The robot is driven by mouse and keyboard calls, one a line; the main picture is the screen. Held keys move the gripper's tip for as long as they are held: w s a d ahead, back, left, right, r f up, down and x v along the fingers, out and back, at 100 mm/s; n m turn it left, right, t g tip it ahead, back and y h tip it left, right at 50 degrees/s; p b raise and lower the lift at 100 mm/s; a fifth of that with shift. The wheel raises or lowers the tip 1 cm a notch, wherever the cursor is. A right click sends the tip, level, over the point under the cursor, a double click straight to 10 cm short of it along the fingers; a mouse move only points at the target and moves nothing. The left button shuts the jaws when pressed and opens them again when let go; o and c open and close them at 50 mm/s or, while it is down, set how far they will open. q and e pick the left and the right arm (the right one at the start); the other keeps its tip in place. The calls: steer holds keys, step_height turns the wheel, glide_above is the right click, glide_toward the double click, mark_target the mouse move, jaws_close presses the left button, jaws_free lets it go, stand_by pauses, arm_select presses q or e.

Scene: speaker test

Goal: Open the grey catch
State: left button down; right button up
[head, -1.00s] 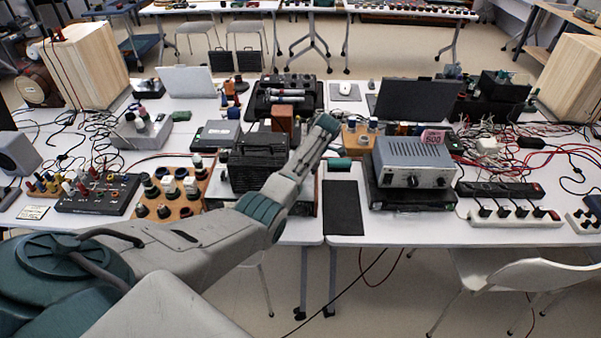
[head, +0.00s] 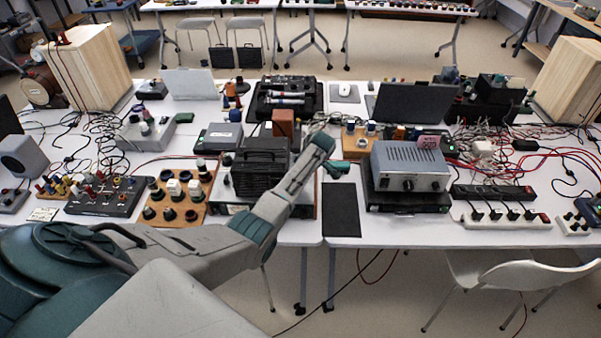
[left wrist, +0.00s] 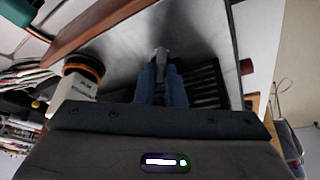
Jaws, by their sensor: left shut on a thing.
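A small grey catch (left wrist: 161,53) shows in the left wrist view at the tips of my left gripper (left wrist: 164,72). The two blue fingers are close together and shut on it. Behind it is a grey surface with black slats to the right of the fingers. In the head view my left arm reaches over the near edge of the table, beside a black ridged case (head: 260,165). My wrist hides the fingers and the catch there. My right gripper is not in view.
A wooden board (head: 183,200) with knobs lies left. In the left wrist view a brown edge (left wrist: 105,27) and an orange-and-black ring (left wrist: 84,68) are close to the fingers.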

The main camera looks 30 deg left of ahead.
arm_select(q)
steer(key=shift+m+t+p, duration=0.5)
steer(key=shift+m+p, duration=0.15)
steer(key=shift+m, duration=0.45)
steer(key=c, duration=1.5)
jaws_free()
steer(key=shift+b+v, duration=1.35)
steer(key=shift+v, duration=4.05)
